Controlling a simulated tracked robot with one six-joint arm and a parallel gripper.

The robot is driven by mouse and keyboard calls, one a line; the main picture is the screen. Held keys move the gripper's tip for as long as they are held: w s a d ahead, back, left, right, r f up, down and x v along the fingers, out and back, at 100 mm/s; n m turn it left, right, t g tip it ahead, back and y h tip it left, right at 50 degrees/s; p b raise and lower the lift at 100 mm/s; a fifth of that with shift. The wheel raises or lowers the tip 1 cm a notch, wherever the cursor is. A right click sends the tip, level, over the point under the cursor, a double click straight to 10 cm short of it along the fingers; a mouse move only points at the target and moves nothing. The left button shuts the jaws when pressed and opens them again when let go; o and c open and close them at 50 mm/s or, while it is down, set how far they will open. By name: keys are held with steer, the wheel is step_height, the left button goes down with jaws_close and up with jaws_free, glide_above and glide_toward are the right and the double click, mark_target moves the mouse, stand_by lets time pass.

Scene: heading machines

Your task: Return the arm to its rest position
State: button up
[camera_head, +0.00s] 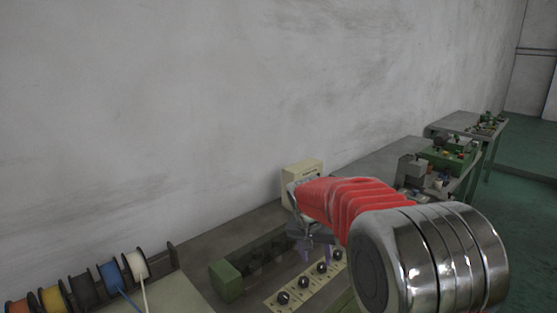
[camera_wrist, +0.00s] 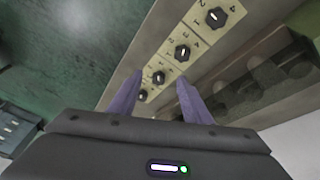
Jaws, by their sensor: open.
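My gripper (camera_head: 317,250) hangs at the end of my red and chrome arm, over the workbench in the head view. In the wrist view my gripper (camera_wrist: 160,98) shows two purple fingers spread apart with nothing between them. Beyond the fingers is a cream panel with a row of black knobs (camera_wrist: 183,52). The same knob panel (camera_head: 272,300) lies on the bench below and beside the gripper in the head view. I cannot tell the exact gap between fingertips and panel. My arm hides part of the bench.
A cream box (camera_head: 302,170) stands behind my gripper near the wall. A green block (camera_head: 225,281) sits on the bench to the left. Wire spools (camera_head: 110,274) line the lower left. More benches with machines (camera_head: 447,160) stand at right. The space above the bench is clear.

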steer(key=s+d+r+n+t, duration=0.1)
steer(key=s+r, duration=0.2)
steer(key=s, duration=0.8)
steer(key=s+d+r+n+y, duration=0.1)
steer(key=s+r, duration=0.2)
steer(key=s, duration=0.9)
steer(key=s+d+r+n+t+y, duration=0.1)
steer(key=s+r+n, duration=0.1)
steer(key=s, duration=1)
steer(key=shift+s+d+r+t, duration=0.2)
steer(key=shift+d+r+t, duration=0.15)
steer(key=shift+r, duration=0.2)
steer(key=shift+c, duration=0.2)
stand_by(0.4)
